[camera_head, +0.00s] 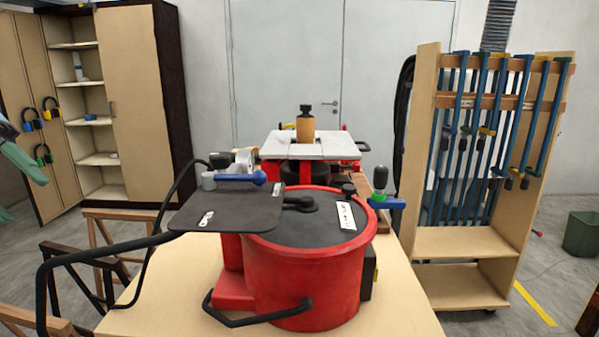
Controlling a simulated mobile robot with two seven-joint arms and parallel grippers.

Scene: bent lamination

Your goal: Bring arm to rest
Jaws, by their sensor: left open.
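My left gripper (24,182) shows only in part at the left edge of the head view, with greenish fingers apart and nothing seen between them. It is in the air in front of the wooden cabinet, well clear of the workbench. The rest of my left arm is mostly cut off by the picture edge. My right gripper and right arm are not in view.
A red drum-shaped machine (305,277) with a black lid stands on the wooden workbench (397,298). A machine with a pale table (310,147) stands behind. The cabinet (142,110) is at left. A clamp rack (462,243) stands at right. Grey floor shows around.

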